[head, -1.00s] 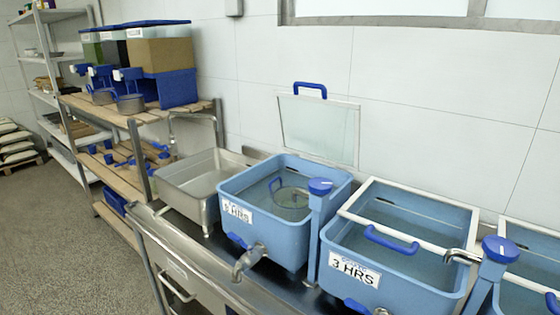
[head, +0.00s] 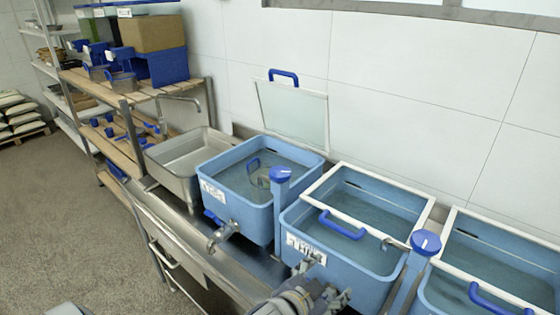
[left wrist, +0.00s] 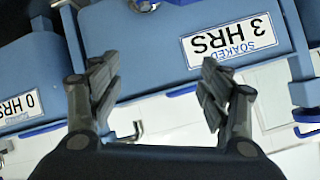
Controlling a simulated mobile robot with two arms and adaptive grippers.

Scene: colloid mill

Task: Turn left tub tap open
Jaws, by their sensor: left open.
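The left tub (head: 252,215) is blue, holds water and has a white label on its front. Its metal tap (head: 222,236) sticks out at the lower front, with a small blue handle (head: 212,216) beside it. My left gripper (head: 325,288) is open and empty, in front of the middle tub (head: 340,262), to the right of the left tub's tap and apart from it. The left wrist view shows the open fingers (left wrist: 157,75) before the upside-down "3 HRS" label (left wrist: 233,40) of the middle tub. My right gripper is out of view.
The middle tub's tap (left wrist: 145,5) shows at the top of the left wrist view. Blue-capped posts (head: 280,205) stand between tubs. A metal sink (head: 180,160) is left of the left tub. A raised glass lid (head: 290,112) stands behind. Floor (head: 70,200) is clear at left.

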